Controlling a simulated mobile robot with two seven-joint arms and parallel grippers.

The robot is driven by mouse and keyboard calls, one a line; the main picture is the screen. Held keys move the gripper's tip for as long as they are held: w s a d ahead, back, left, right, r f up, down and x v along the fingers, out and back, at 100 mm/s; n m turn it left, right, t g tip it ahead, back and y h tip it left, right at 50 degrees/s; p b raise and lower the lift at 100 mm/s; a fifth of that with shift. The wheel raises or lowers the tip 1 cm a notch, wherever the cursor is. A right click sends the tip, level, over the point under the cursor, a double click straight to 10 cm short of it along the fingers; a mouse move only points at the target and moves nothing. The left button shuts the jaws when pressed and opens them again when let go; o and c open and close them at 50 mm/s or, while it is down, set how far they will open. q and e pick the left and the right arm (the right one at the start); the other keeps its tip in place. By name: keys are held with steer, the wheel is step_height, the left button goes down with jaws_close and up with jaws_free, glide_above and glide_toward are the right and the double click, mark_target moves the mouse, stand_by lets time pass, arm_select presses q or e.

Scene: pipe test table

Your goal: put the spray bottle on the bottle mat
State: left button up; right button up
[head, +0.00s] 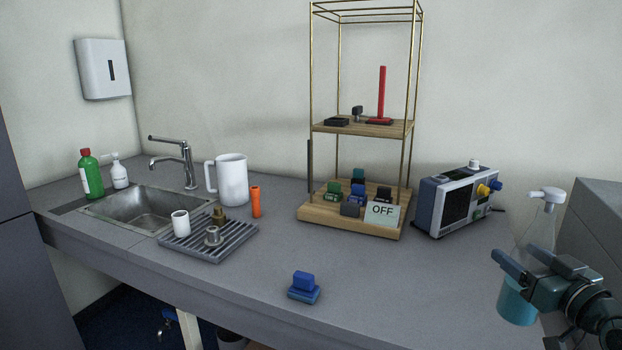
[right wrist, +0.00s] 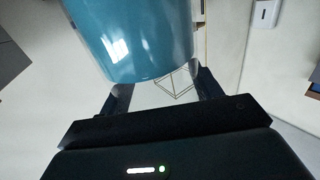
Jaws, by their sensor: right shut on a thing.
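The spray bottle (head: 517,301) is clear with a white spray head and blue-green liquid in its lower part. It stands roughly upright at the right end of the counter in the head view. My right gripper (head: 522,260) is shut around its body. In the right wrist view the blue-green bottle (right wrist: 135,40) fills the space between the two fingers (right wrist: 165,92). I cannot tell whether its base touches the counter. I cannot make out a bottle mat in either view. My left gripper is not in view.
A white-and-blue instrument (head: 455,203) stands behind the bottle, left of a grey box (head: 592,225). A wooden rack (head: 350,222) holds coloured blocks and an OFF card. A blue block (head: 304,287) lies at the front. A drain tray (head: 208,240) and sink (head: 140,210) are left.

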mark_target(539, 216)
steer(key=r, duration=0.2)
steer(key=d+r, duration=0.1)
steer(key=r, duration=0.2)
steer(key=w+r, duration=0.1)
steer(key=r, duration=0.1)
steer(key=shift+d+r, duration=0.25)
steer(key=shift+d, duration=0.1)
steer(key=shift+y, duration=0.3)
steer(key=a+f, duration=0.1)
steer(key=f, duration=0.1)
steer(key=a+f, duration=0.1)
steer(key=f, duration=0.3)
steer(key=shift+s+a, duration=0.1)
steer(key=shift+a, duration=0.3)
steer(key=s+a+f+n+g+y, duration=0.1)
steer(key=s+a+f+n+y, duration=0.25)
steer(key=s+a+f, duration=0.4)
steer(key=s+a+f+n+g+y, duration=0.2)
steer(key=s+a+f+y, duration=0.25)
steer(key=a+f, duration=0.45)
steer(key=a+r+m+t+h+p, duration=0.2)
steer(key=m+h, duration=0.4)
steer(key=h, duration=0.4)
step_height(539, 216, up, 2)
steer(key=a+t, duration=0.1)
steer(key=a, duration=0.1)
steer(key=shift+w+a+r, duration=0.25)
steer(key=shift+w+a, duration=0.05)
steer(key=shift+w, duration=0.1)
steer(key=shift+m, duration=0.25)
